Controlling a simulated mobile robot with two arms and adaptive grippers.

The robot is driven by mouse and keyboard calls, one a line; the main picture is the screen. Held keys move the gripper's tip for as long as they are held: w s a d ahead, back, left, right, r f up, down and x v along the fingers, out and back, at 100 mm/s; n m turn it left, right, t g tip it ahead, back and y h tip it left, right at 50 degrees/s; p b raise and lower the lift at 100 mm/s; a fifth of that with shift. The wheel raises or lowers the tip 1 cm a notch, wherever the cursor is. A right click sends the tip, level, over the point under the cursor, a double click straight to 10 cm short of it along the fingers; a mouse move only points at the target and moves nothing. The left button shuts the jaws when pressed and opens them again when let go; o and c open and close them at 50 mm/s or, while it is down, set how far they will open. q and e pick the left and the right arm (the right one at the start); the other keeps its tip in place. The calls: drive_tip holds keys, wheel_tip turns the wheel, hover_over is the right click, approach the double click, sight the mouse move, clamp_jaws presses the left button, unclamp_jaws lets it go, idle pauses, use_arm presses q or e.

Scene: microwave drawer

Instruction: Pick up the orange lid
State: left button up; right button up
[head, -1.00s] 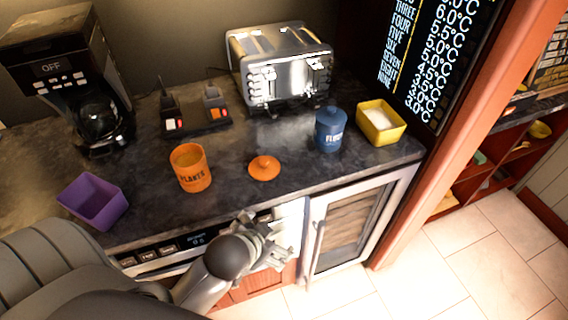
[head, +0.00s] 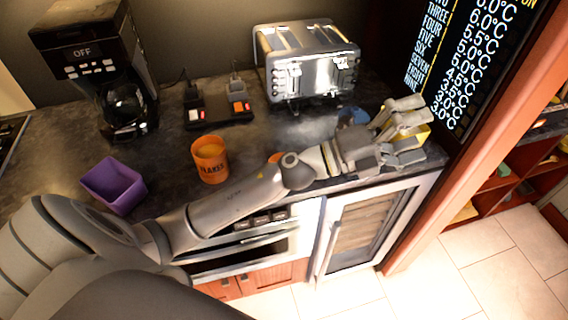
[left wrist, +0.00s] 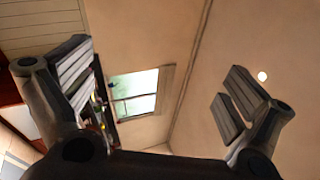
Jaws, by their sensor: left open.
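The orange lid (head: 274,157) lies on the dark counter right of the orange canister in the head view. Only a small part of it shows, because my left arm covers the rest. My left gripper (head: 412,130) is open and empty, to the right of the lid, over the area of the blue canister and the yellow container. In the left wrist view its two fingers (left wrist: 160,95) are spread wide, with walls and a window behind them and no lid between them. My right gripper is not in view.
The blue canister (head: 352,116) and yellow container (head: 420,134) are largely hidden by my left gripper. The orange canister (head: 209,160), purple container (head: 114,185), toaster (head: 306,65) and coffee maker (head: 95,70) stand on the counter (head: 165,150).

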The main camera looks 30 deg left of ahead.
use_arm(q)
wheel_tip(320, 180, down, 12)
drive_tip(key=s+a+m+g+y, duration=0.15)
drive_tip(key=m+g+y, duration=0.45)
drive_tip(key=m+g, duration=0.7)
drive_tip(key=a+y, duration=0.3)
drive_tip(key=a, duration=0.5)
drive_tip(key=w+a+f+y, duration=0.1)
drive_tip(key=a+y, duration=0.3)
drive_tip(key=a, duration=0.5)
drive_tip(key=a+f+m+g+y, duration=0.1)
drive_tip(key=a+y, duration=0.3)
drive_tip(key=a, duration=0.5)
drive_tip(key=shift+w+a+f, duration=0.15)
drive_tip(key=shift+w, duration=0.25)
wheel_tip(320, 180, down, 5)
drive_tip(key=shift+f+p, duration=0.1)
drive_tip(key=shift+p, duration=0.7)
wheel_tip(320, 180, down, 4)
drive_tip(key=p, duration=0.2)
drive_tip(key=shift+s+f+p, duration=0.1)
drive_tip(key=shift+f+p, duration=0.15)
drive_tip(key=shift+p, duration=0.1)
drive_tip(key=shift+f, duration=0.35)
drive_tip(key=shift+c, duration=0.4)
